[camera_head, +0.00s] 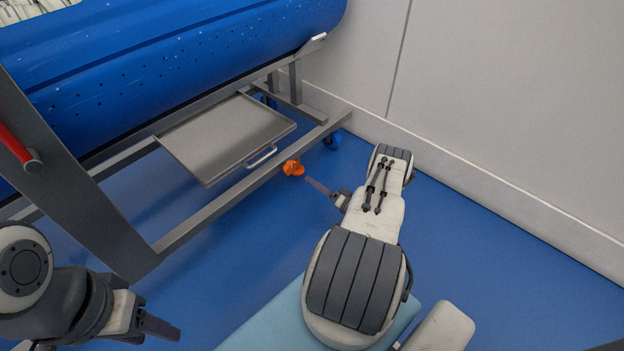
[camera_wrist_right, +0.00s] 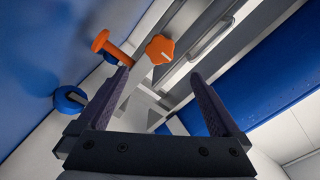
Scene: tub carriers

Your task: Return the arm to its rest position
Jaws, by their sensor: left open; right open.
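My right arm reaches up the middle of the head view, and its gripper (camera_head: 318,187) is near the frame's lower rail, just short of an orange knob (camera_head: 293,168). In the right wrist view the right gripper (camera_wrist_right: 159,80) is open, its two dark fingers apart with nothing held between them. A star-shaped orange knob (camera_wrist_right: 161,49) shows beyond and between the fingertips. My left gripper (camera_head: 152,332) is at the lower left of the head view, low in the picture, open and empty. Its fingers are partly cut off or overlapped.
A blue perforated tub (camera_head: 180,70) lies on a grey metal carrier frame (camera_head: 190,227) with a tray (camera_head: 225,135) below. A blue caster (camera_head: 333,140) stands near the white wall (camera_head: 510,90). A second orange knob (camera_wrist_right: 105,44) shows in the wrist view. Blue floor (camera_head: 500,250) is clear at right.

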